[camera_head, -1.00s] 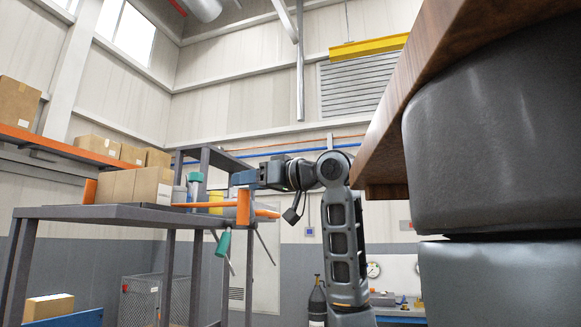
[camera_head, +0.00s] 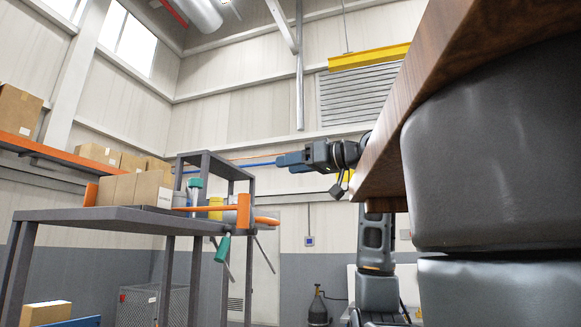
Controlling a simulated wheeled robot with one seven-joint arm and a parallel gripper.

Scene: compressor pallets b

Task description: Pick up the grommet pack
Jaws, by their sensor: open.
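My gripper (camera_head: 281,160) is in the air right of the dark metal table (camera_head: 130,216), pointing left. It is open, and I see nothing between its fingers. On the table are cardboard boxes (camera_head: 138,189), a yellow item (camera_head: 215,206), a teal-topped item (camera_head: 194,185) and an orange tool (camera_head: 243,211). I cannot tell which item, if any, is the grommet pack. The low camera angle hides most of the tabletop. My gripper is apart from all these items.
A wooden slab (camera_head: 425,85) and large dark rounded body (camera_head: 490,150) fill the right side, close to my arm. A screwdriver-like tool with a teal handle (camera_head: 222,249) hangs at the table's right edge. An orange-edged shelf (camera_head: 55,151) holds boxes at left.

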